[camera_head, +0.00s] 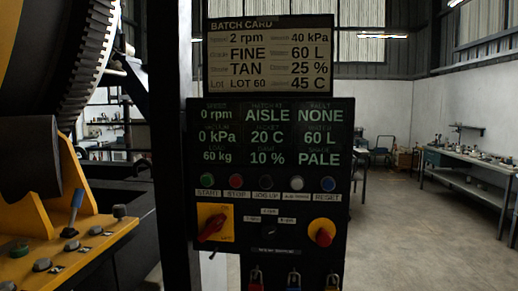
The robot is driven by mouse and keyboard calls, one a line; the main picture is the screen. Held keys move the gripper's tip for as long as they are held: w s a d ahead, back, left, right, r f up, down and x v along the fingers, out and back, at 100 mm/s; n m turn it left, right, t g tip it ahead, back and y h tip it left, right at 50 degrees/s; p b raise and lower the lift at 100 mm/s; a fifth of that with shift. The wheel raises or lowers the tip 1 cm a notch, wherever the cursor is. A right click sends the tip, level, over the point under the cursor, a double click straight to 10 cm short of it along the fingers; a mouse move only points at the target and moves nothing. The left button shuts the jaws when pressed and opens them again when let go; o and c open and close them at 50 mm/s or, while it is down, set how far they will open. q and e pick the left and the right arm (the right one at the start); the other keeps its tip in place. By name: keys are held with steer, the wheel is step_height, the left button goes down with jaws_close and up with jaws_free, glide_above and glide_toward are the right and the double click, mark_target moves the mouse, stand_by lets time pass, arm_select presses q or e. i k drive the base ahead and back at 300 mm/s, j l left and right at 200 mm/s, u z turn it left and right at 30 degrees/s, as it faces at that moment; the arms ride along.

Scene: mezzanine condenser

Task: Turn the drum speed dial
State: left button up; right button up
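A dark control panel (341,191) faces me in the middle of the view. A small dark dial (270,229) sits low on its centre, with small labels above and beside it that are too small to read surely. Its pointer is too dark to tell. The green-lit display (277,137) above reads 0 rpm at top left, with AISLE and NONE beside it. A batch card (270,56) on top reads 2 rpm, 40 kPa, FINE, 60 L, TAN, 25 % and 45 C. Neither of my grippers is in view.
A row of buttons (265,182) crosses the panel. A red rotary handle (212,227) and a red knob (322,236) sit on yellow plates. Padlocks hang below. A yellow machine frame (95,246) with a blue lever (75,205) stands left. Open floor and workbenches lie right.

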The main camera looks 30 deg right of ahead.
mark_target(270, 229)
steer(key=z, duration=1)
